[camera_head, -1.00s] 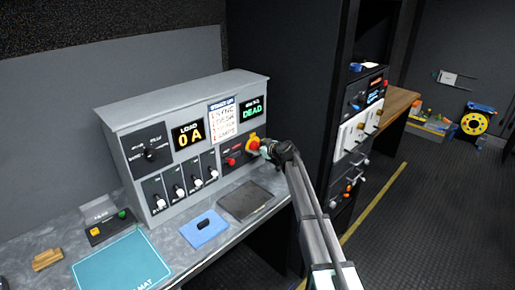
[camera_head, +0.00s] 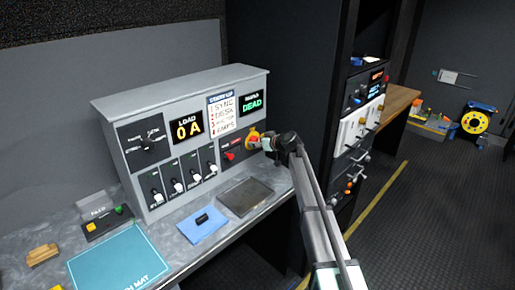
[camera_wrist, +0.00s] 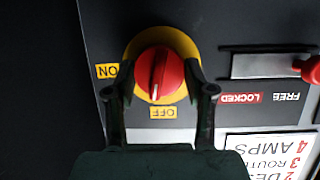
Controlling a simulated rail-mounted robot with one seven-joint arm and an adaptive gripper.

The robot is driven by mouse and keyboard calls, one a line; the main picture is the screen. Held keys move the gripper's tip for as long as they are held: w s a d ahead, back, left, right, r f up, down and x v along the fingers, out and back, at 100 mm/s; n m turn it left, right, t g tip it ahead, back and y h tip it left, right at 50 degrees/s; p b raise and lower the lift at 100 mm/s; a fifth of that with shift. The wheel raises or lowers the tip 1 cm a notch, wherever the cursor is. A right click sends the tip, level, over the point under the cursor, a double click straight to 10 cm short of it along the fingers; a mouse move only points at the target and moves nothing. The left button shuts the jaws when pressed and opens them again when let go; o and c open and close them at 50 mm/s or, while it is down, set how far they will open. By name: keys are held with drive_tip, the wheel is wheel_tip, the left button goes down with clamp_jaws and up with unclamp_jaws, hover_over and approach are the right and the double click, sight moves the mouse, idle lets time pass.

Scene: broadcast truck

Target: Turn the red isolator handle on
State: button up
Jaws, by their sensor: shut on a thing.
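The red isolator handle (camera_wrist: 158,76) sits on a round yellow plate (camera_wrist: 165,35) in the wrist view. A pale line on the handle points down in the picture, toward the OFF label (camera_wrist: 163,112). The ON label (camera_wrist: 107,71) is at the left of the plate. My gripper (camera_wrist: 160,80) has one finger on each side of the handle and is shut on it. In the head view, my gripper (camera_head: 266,143) meets the yellow plate (camera_head: 253,134) at the right end of the grey panel (camera_head: 150,103); the fingers partly hide the handle there.
A red slider knob (camera_wrist: 310,70) with LOCKED and FREE labels is beside the isolator. The panel displays read LOAD 0 A (camera_head: 187,128) and DEAD (camera_head: 252,102). A dark tray (camera_head: 246,196) and blue cloth (camera_head: 203,226) lie on the bench below. An equipment rack (camera_head: 360,120) stands right of my arm.

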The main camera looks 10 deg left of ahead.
drive_tip(key=b, duration=0.1)
drive_tip(key=m+g+b, duration=0.1)
drive_tip(key=m+y+b, duration=0.1)
drive_tip(key=b, duration=0.1)
drive_tip(key=shift+w+d+f+g, duration=0.1)
drive_tip(key=shift+w+f+g, duration=0.15)
drive_tip(key=shift+g, duration=0.05)
drive_tip(key=m+g+y+b, duration=0.1)
drive_tip(key=m+b, duration=0.1)
drive_tip(key=b, duration=0.1)
drive_tip(key=shift+m, duration=0.4)
drive_tip(key=m+g+y+b, duration=0.1)
drive_tip(key=m+y+b, duration=0.1)
drive_tip(key=m, duration=0.1)
drive_tip(key=shift+w+d, duration=0.1)
drive_tip(key=shift+m+g+y+b, duration=0.4)
drive_tip(key=shift+m+y+b, duration=0.45)
drive_tip(key=shift+m, duration=0.65)
drive_tip(key=shift+r, duration=0.1)
drive_tip(key=o, duration=1.2)
drive_tip(key=shift+c, duration=0.2)
